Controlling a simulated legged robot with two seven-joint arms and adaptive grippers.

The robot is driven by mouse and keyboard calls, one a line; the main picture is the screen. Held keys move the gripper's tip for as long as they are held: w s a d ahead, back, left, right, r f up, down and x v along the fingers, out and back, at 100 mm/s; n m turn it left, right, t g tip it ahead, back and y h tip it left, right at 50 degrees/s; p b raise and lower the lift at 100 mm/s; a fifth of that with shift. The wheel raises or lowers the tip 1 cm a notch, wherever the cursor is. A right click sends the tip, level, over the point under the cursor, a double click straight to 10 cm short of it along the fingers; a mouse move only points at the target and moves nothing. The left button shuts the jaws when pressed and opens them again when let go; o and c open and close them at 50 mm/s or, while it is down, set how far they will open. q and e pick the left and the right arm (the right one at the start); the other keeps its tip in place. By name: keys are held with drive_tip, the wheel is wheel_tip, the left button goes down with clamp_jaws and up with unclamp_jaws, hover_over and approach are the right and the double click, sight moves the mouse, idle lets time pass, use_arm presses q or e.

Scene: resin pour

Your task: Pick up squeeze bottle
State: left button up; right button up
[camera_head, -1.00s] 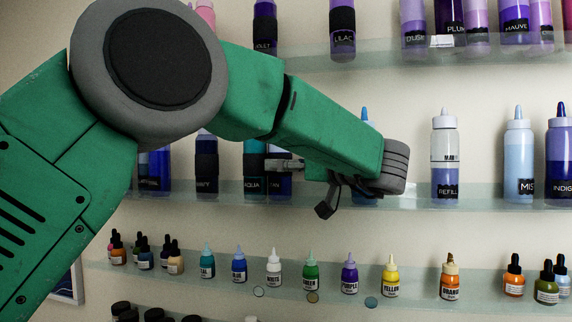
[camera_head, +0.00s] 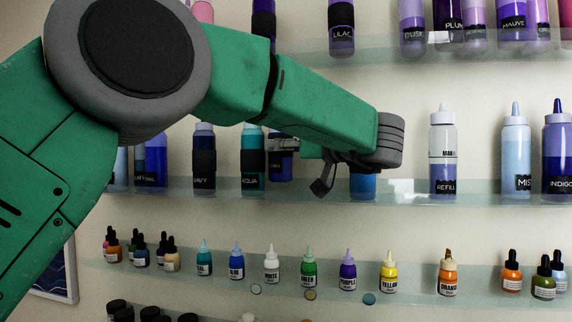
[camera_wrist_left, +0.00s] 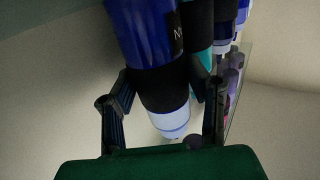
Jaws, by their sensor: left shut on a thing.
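The squeeze bottle (camera_head: 280,172) is dark blue with a black band and a dark label too small to read surely. In the head view its base hangs a little above the middle glass shelf. My left gripper (camera_head: 283,143) is shut around it at the band. In the left wrist view the bottle (camera_wrist_left: 140,32) sits between the two fingers of my left gripper (camera_wrist_left: 165,92), with its pale top pointing down in the picture. Its label shows only the letter N. Part of the bottle's top is hidden in the head view. My right gripper is not in view.
A teal AQUA bottle (camera_head: 252,172) and a NAVY bottle (camera_head: 204,170) stand close on the left. A blue bottle (camera_head: 363,184) stands partly hidden under my wrist. The REFILL bottle (camera_head: 443,160) is farther right. The upper shelf (camera_head: 380,50) holds purple bottles above; small dropper bottles stand below.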

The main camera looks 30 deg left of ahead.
use_arm(q)
drive_tip(key=r, duration=0.2)
drive_tip(key=s+r, duration=0.1)
drive_tip(key=r, duration=0.1)
drive_tip(key=shift+d+b, duration=0.1)
drive_tip(key=shift+b, duration=0.25)
drive_tip(key=s+d+b, duration=0.2)
drive_tip(key=s+d, duration=0.2)
drive_tip(key=s, duration=0.4)
drive_tip(key=s+d+b, duration=0.3)
drive_tip(key=s+d, duration=0.1)
drive_tip(key=s, duration=0.4)
drive_tip(key=shift+s, duration=0.4)
drive_tip(key=shift+d, duration=0.1)
drive_tip(key=o, duration=0.7)
drive_tip(key=c, duration=0.7)
drive_tip(key=shift+o, duration=0.2)
drive_tip(key=shift+f, duration=0.1)
